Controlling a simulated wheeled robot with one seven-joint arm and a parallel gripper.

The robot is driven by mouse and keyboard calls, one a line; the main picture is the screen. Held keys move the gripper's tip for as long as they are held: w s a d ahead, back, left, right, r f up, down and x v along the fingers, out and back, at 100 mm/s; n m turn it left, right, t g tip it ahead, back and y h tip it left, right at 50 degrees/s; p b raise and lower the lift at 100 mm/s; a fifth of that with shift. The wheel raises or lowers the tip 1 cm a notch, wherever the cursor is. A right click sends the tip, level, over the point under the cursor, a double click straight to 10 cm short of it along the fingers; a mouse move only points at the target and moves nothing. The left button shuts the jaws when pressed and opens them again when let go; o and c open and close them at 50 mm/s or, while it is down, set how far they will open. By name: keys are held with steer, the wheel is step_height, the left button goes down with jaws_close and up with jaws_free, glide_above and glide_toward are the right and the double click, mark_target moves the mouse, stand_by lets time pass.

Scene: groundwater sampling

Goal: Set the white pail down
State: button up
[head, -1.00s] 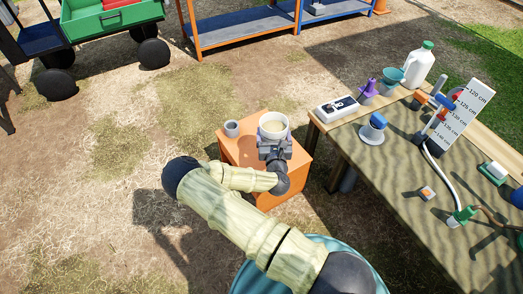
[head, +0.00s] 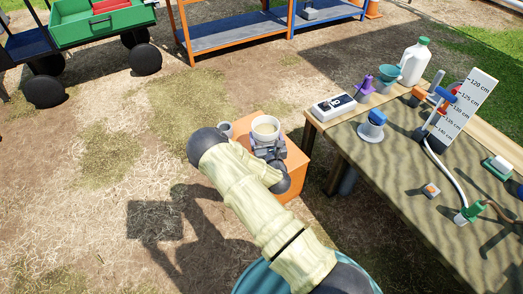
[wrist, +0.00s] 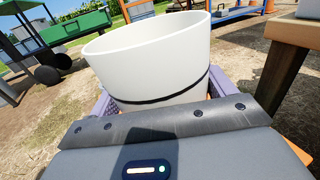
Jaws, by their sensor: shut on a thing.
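The white pail (head: 266,126) is upright in my gripper (head: 268,147), over the top of the orange box (head: 293,172). In the wrist view the pail (wrist: 150,62) fills the upper middle, with a dark band around its lower part. The gripper's purple-grey fingers (wrist: 160,100) are shut on it from both sides. The pail's base is hidden, so I cannot tell whether it touches the box top.
A grey cup (head: 227,130) is on the box left of the pail, partly behind my arm. The wooden table (head: 400,190) with sampling gear stands close on the right. A green cart (head: 100,25) and a shelf rack (head: 235,33) are behind. Ground at left is clear.

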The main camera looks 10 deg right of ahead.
steer(key=shift+d+f, duration=0.1)
steer(key=shift+f, duration=0.6)
steer(key=shift+a, duration=0.2)
steer(key=shift+f+b, duration=1.5)
steer(key=shift+f, duration=0.95)
steer(key=shift+f, duration=0.1)
steer(key=o, duration=1.3)
steer(key=shift+c, duration=0.2)
